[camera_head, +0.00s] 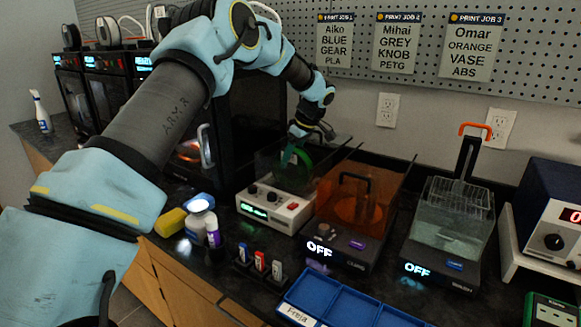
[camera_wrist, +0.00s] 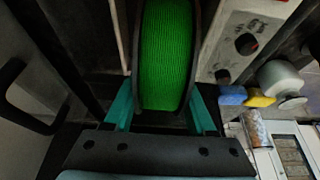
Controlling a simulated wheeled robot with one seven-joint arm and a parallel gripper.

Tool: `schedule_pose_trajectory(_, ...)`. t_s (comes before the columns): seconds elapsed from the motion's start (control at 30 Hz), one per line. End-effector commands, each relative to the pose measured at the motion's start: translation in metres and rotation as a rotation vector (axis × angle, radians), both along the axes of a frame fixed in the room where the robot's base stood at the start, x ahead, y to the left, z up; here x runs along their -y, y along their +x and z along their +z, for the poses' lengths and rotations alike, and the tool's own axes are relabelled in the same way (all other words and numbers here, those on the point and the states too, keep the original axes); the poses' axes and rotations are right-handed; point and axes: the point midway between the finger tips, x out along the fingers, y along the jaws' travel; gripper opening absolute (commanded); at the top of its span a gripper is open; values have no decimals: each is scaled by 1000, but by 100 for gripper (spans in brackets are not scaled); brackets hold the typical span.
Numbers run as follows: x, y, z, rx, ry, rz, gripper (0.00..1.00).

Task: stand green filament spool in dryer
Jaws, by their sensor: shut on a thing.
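The green filament spool (camera_wrist: 166,55) fills the top middle of the wrist view, its wound green face between dark flanges. My gripper (camera_wrist: 163,112) has its teal fingers on both sides of the spool and is shut on it. In the head view the green spool (camera_head: 297,158) shows partly behind my gripper (camera_head: 292,150), upright in or just over the dryer (camera_head: 275,205), a pale box with a lit display, knobs and a clear cover. Whether the spool touches the dryer's floor is hidden.
An orange-covered curing unit (camera_head: 352,210) and a wash unit (camera_head: 449,225) stand right of the dryer, both reading OFF. A yellow sponge (camera_head: 170,222), bottles (camera_head: 203,222), small markers (camera_head: 260,262) and a blue tray (camera_head: 340,305) lie in front. Printers (camera_head: 108,85) stand left.

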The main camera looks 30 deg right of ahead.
Motion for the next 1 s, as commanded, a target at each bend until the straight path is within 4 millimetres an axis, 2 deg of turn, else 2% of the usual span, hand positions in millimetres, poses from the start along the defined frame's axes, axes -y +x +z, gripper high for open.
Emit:
schedule_pose_trajectory(0.2, 0, 0, -27, 1, 1, -2, 0)
schedule_pose_trajectory(0.5, 0, 0, -29, 1, 1, -1, 0)
schedule_pose_trajectory(0.53, 0, 0, -30, -1, 1, -1, 57)
schedule_pose_trajectory(0.8, 0, 0, -30, -1, 1, -1, 86)
schedule_pose_trajectory(1.0, 0, 0, -30, -1, 1, -1, 86)
